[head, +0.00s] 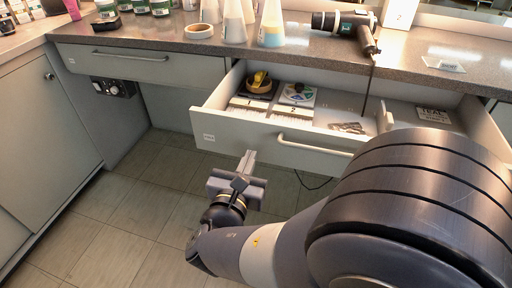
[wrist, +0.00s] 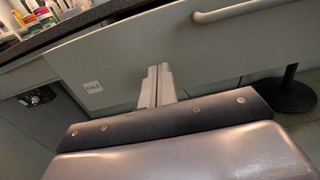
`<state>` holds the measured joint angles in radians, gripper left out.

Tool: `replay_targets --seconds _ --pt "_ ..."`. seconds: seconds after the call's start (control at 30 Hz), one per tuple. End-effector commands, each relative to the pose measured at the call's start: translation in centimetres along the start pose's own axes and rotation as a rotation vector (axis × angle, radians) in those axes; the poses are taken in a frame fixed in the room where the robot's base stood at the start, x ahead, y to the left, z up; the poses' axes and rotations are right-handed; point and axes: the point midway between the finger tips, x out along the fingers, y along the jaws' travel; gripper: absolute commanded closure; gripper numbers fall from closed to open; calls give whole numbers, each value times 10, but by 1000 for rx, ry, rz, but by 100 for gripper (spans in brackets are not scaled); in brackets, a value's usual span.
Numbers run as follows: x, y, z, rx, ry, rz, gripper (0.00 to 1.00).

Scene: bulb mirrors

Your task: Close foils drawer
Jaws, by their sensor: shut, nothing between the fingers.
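The foils drawer (head: 222,126) stands pulled out from under the counter in the head view, with a bar handle (head: 313,146) on its front. Stacks with dark items on top and a few small metal pieces lie inside. My gripper (head: 248,158) is shut and empty, in front of the drawer front and left of the handle. In the wrist view, my gripper (wrist: 157,72) points at the pale drawer front (wrist: 130,62), and the handle (wrist: 240,11) shows at upper right. Whether the fingertips touch the front I cannot tell.
A shut drawer (head: 130,65) is to the left. The counter (head: 330,60) holds bottles, a tape roll (head: 199,31) and a hair dryer (head: 349,26). A cable hangs down into the drawer. The floor (head: 130,200) at left is clear. A round black stand base (wrist: 290,97) shows in the wrist view.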

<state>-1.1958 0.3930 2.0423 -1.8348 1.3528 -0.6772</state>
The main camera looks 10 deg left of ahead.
Motion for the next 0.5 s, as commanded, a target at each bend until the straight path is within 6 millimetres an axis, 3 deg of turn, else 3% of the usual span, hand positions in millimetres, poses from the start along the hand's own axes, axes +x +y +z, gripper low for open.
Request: replay_targets --seconds 0.2,0.5 --pt "26 -1 -2 1 0 -3 100" --pt "35 0 0 1 0 0 100"
